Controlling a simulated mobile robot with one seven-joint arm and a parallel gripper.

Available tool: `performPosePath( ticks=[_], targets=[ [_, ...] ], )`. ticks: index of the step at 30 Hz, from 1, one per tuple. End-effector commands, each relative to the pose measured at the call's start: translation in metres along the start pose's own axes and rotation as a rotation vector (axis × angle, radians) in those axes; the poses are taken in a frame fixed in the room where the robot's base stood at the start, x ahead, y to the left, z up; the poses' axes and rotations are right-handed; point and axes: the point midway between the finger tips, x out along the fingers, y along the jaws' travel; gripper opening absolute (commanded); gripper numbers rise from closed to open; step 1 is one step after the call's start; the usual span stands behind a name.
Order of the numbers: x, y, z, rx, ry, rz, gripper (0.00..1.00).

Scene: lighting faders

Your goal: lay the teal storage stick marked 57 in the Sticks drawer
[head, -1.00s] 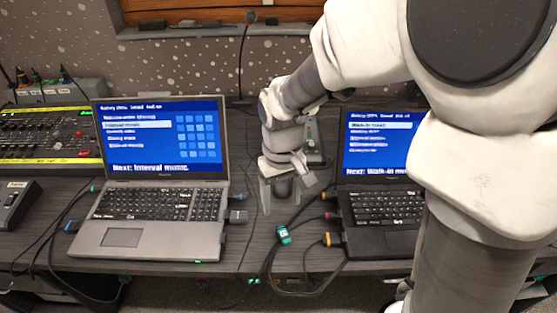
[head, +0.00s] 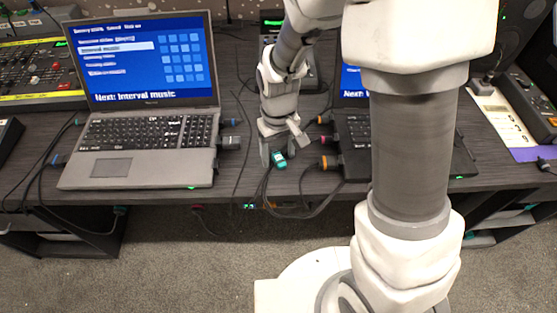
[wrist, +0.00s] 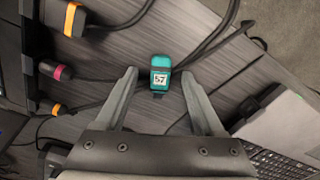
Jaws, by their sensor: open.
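The teal storage stick (wrist: 160,70) lies on the grey desk between the two laptops, its label reading 57 in the wrist view. It also shows as a small teal block in the head view (head: 280,159). My gripper (wrist: 162,84) is open, with one finger on each side of the stick's dark end. The stick's teal body extends just beyond the fingertips, and neither finger clearly touches it. In the head view my gripper (head: 274,163) is low over the desk beside the stick. I cannot make out a drawer marked Sticks.
The left laptop (head: 150,131) and right laptop (head: 359,140) flank my gripper, with plugs in their sides. Black cables (head: 303,210) run around the stick and over the desk's front edge. A mixing desk (head: 40,75) stands at the left. Carpet (head: 190,265) lies in front.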

Motion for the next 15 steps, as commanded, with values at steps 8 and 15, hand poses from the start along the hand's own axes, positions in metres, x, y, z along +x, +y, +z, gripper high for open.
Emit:
performPosePath(
  ticks=[8, 15],
  targets=[
    [-0.0003, -0.0002, 0.0000, 0.000, 0.000, 0.000, 0.54],
    [-0.0004, -0.0002, 0.0000, 0.000, 0.000, 0.000, 0.11]
  ],
)
